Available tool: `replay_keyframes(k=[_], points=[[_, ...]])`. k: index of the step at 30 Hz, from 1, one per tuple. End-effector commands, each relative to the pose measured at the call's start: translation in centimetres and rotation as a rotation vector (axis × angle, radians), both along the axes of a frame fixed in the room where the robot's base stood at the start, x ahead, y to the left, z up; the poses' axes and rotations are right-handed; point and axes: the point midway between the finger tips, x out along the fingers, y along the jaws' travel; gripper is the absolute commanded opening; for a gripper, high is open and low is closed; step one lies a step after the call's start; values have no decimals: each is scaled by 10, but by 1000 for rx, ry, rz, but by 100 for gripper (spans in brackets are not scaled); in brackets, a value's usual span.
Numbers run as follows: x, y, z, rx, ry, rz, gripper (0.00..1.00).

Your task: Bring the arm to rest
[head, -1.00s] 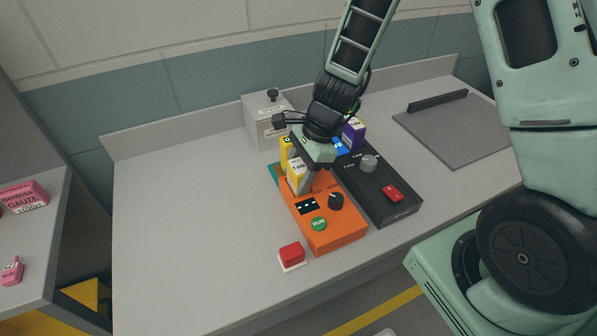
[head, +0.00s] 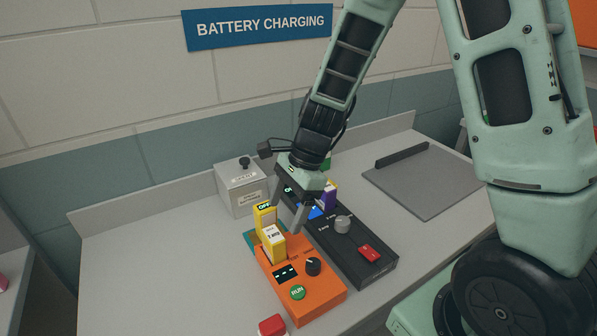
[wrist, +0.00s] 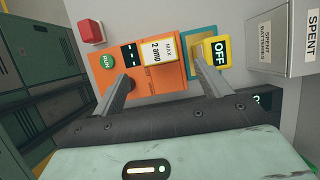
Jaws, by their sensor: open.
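My gripper (head: 290,215) is open and empty. In the head view it hangs above the counter, over the gap between the orange charger and the black charger. In the wrist view its two fingers (wrist: 160,88) are spread apart in front of the orange charger, with nothing between them close up. The orange charger (head: 318,303) has a green RUN button (head: 297,292), a dark knob (head: 313,266) and a small display. A yellow block with a white "MAX 2 amp" label (head: 272,243) stands in it. A yellow OFF block (head: 264,214) stands just behind; it also shows in the wrist view (wrist: 219,50).
The black charger (head: 372,268) has a grey knob and a red switch; blue and purple blocks stand at its far end, partly hidden. A grey spent-batteries box (head: 238,190) stands behind. A red button (head: 271,327) is at the front. A grey mat (head: 425,185) lies right. The counter's left is clear.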

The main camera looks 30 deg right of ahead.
Motion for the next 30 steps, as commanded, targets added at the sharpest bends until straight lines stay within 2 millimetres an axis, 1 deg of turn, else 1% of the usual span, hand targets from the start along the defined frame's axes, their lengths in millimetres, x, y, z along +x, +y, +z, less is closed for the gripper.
replay_keyframes(k=[1, 3, 9, 12, 15, 22, 23, 26, 27, 29, 30], points=[[2, -5, 14, 0, -8, 0, 76], [1, -11, 28, 0, -7, 0, 76], [1, -24, 60, 0, -4, 2, 76], [1, -29, 70, 1, -3, 0, 76], [0, -31, 75, 0, -1, 1, 76], [-1, -30, 77, 0, -3, 15, 76], [-4, -25, 78, -3, -11, 46, 76], [-25, 3, 82, -26, -68, 279, 76], [-40, 18, 84, -39, -104, 432, 76], [-66, 42, 87, -64, -172, 705, 76], [-85, 56, 89, -81, -218, 898, 76]])
